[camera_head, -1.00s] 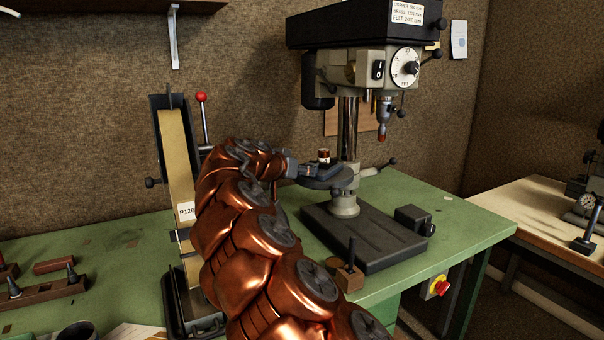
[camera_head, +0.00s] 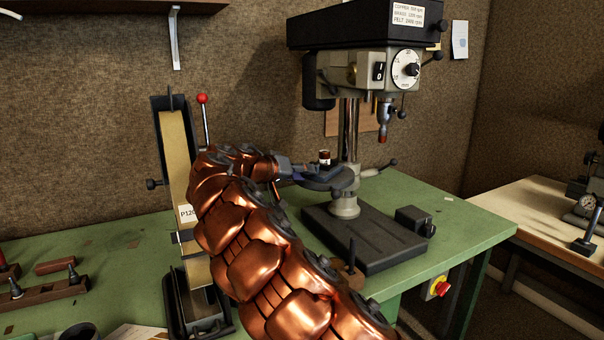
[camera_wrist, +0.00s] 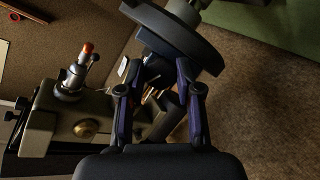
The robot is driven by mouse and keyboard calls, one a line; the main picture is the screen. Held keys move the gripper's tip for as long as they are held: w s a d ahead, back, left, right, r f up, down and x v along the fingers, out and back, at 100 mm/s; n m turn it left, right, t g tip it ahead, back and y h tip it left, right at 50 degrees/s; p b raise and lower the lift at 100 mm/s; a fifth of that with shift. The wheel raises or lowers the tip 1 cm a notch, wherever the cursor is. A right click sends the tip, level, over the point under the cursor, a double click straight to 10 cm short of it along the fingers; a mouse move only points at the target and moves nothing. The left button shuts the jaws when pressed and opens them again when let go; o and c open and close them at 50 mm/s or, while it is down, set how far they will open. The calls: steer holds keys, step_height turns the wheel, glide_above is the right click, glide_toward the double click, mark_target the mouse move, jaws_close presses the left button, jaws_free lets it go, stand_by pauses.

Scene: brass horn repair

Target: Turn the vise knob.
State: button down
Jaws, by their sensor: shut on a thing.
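My gripper (camera_head: 300,172) is at the left side of the drill press's round table, beside the small vise there. In the wrist view its two fingers (camera_wrist: 160,88) stand apart with a dark piece (camera_wrist: 157,70) between them, which I take to be the vise knob. The fingers are shut on it and hide much of it. A small copper-coloured piece with a pale band (camera_head: 324,156) stands upright at the vise. The vise body is mostly hidden by my gripper, and the knob's turn angle cannot be read.
The drill press (camera_head: 368,72) rises just behind, its chuck (camera_head: 383,118) above and right of the table. A belt sander (camera_head: 176,160) with a red-knobbed lever (camera_head: 202,99) stands left of my arm. The green bench (camera_head: 455,208) has free room at right.

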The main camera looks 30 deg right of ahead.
steer(key=c, duration=0.8)
jaws_free()
steer(key=shift+r, duration=5)
